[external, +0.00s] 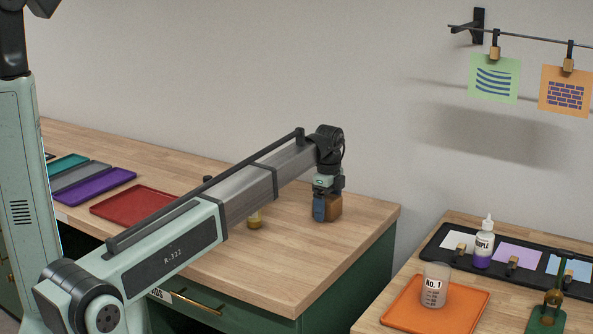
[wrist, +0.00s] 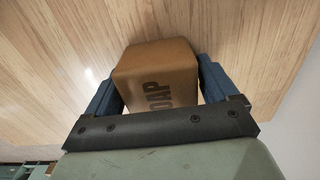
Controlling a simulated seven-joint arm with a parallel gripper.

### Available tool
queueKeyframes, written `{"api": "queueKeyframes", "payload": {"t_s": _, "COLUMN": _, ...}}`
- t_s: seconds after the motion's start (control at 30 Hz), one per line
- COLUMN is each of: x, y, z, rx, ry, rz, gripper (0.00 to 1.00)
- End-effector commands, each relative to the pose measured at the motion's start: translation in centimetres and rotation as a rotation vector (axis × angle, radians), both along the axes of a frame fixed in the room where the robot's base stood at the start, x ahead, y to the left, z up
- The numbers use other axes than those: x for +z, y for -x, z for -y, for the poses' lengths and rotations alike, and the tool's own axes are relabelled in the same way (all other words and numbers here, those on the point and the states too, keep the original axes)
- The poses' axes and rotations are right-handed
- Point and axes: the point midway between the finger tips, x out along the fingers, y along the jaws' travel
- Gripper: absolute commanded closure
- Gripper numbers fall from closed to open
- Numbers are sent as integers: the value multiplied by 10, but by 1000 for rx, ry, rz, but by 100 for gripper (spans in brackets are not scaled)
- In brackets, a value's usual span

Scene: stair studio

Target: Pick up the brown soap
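In the external view the soap (external: 333,206) is low over the right end of the wooden bench. My gripper (wrist: 160,85) points down at it, with one blue finger on each side of the soap. The fingertips lie close against its sides; I cannot tell whether they press on it. In the external view my gripper (external: 326,208) partly hides the soap. Whether the soap rests on the bench or is slightly raised is unclear.
The bench (external: 290,270) has free wood around the soap. A small yellowish item (external: 255,220) stands partly behind my arm. A red tray (external: 135,204) and a purple tray (external: 95,187) lie left. A second table holds an orange tray (external: 460,308) with a cup (external: 435,286).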

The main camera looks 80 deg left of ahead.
Motion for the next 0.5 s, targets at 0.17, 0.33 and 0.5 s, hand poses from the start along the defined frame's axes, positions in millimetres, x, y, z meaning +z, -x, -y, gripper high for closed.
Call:
{"api": "queueKeyframes", "payload": {"t_s": 0.17, "x": 0, "y": 0, "z": 0, "rx": 0, "ry": 0, "rz": 0, "gripper": 31}}
{"api": "queueKeyframes", "payload": {"t_s": 0.33, "x": 0, "y": 0, "z": 0, "rx": 0, "ry": 0, "rz": 0, "gripper": 47}}
{"api": "queueKeyframes", "payload": {"t_s": 0.5, "x": 0, "y": 0, "z": 0, "rx": 0, "ry": 0, "rz": 0, "gripper": 63}}
